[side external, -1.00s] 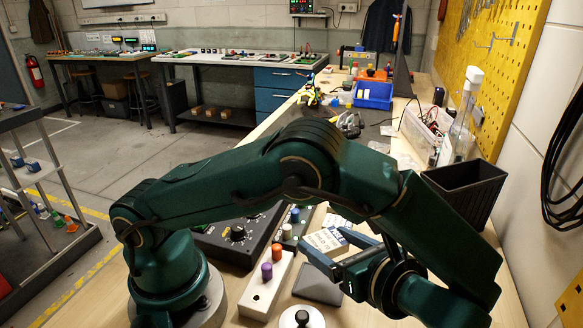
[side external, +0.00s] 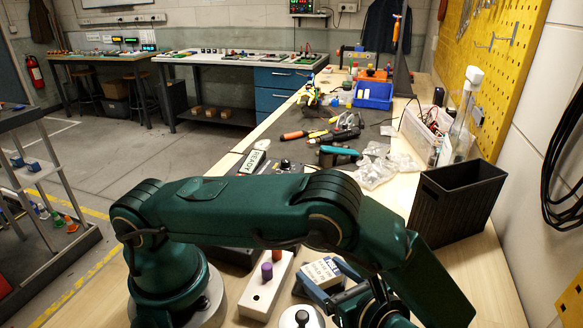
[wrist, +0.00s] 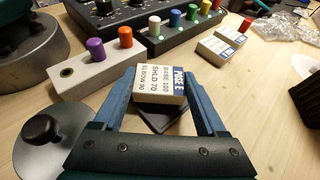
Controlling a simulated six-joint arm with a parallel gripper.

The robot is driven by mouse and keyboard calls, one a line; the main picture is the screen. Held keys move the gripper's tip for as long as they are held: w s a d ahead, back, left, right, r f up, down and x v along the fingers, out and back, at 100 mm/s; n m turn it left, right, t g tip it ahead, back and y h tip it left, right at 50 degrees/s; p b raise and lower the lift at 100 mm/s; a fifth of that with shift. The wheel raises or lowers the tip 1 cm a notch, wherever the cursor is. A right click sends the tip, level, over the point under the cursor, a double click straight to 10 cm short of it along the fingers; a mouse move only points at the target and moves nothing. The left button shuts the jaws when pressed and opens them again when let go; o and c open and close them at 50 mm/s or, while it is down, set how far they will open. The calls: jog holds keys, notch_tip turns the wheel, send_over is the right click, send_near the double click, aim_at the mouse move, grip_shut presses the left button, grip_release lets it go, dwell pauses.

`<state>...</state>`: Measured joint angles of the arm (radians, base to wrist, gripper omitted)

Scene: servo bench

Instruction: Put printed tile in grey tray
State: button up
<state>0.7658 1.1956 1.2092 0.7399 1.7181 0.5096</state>
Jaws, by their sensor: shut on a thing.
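The printed tile (wrist: 160,84) is a pale block with black text and a blue band. My gripper (wrist: 160,74) is shut on it, with one blue-green finger at each side. The tile also shows in the side external view (side external: 321,272) at the jaws, with my arm above and to its right. The grey tray (wrist: 166,118) is a small dark, shallow piece just under the tile. The tile and my jaws hide much of it. I cannot tell whether the tile touches the tray.
A pale box with orange and purple knobs (wrist: 97,74) stands close at the left, near a round plate with a black knob (wrist: 43,130). Two other printed tiles (wrist: 216,47) lie behind, beside a row of coloured knobs. A black bin (side external: 455,203) stands at right.

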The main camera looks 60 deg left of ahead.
jog(key=shift+f, duration=0.45)
dwell(0.4)
